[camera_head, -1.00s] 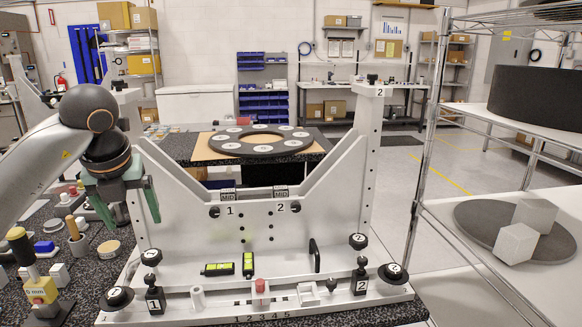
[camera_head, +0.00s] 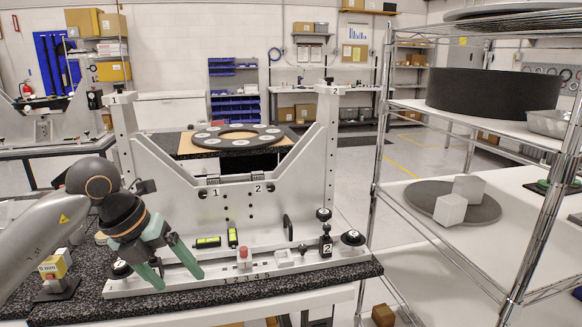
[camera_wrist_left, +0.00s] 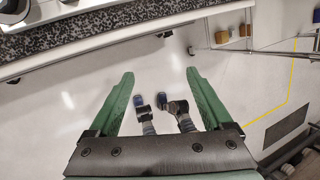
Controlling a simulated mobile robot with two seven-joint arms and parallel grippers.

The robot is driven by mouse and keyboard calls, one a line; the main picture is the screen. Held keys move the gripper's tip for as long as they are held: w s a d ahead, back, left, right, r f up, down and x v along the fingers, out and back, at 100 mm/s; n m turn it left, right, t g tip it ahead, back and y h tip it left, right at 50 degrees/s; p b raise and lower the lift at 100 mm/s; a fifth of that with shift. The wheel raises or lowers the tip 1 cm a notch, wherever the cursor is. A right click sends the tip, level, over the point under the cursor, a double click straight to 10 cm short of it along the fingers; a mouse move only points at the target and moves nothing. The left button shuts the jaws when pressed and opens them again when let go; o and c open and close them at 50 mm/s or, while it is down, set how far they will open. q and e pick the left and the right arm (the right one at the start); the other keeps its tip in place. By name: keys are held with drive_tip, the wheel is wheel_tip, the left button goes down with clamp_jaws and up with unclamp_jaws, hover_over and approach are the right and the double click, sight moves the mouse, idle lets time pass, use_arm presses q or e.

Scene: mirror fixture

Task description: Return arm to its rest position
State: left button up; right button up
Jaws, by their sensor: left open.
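My left arm comes in from the left in the head view. Its left gripper (camera_head: 173,270) has green fingers, spread apart and empty. It hangs in front of the left part of the white mirror fixture (camera_head: 270,205), over the table's front edge. My right gripper is not in view.
The speckled table (camera_head: 170,305) carries the fixture, with a yellow-topped tool (camera_head: 54,268) at left.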

use_arm(q)
drive_tip(key=s+d+f+n+g+h+p, duration=0.1)
drive_tip(key=s+d+h, duration=0.3)
drive_tip(key=d+h, duration=0.45)
drive_tip(key=s+d+f+g+h, duration=0.1)
drive_tip(key=s+d+h, duration=0.4)
drive_tip(key=d, duration=0.7)
drive_tip(key=w+a+f+n+t+y+p, duration=0.1)
drive_tip(key=a+f+n+t+y, duration=0.3)
drive_tip(key=a+f+n+t, duration=0.55)
drive_tip(key=w+a+f+n+t+y+p, duration=0.15)
drive_tip(key=f+n+t+y, duration=0.45)
drive_tip(key=n, duration=0.9)
drive_tip(key=s+a+f+n+g+y, duration=0.2)
drive_tip(key=s+a+f+n+g, duration=0.1)
drive_tip(key=s+f, duration=0.5)
drive_tip(key=s+a+f+n+g+y, duration=0.2)
drive_tip(key=s+a+f+n+g, duration=0.1)
drive_tip(key=s+f, duration=0.6)
drive_tip(key=shift+f+n+g+y, duration=0.4)
drive_tip(key=shift+n+g, duration=0.15)
drive_tip(key=shift+n, duration=0.2)
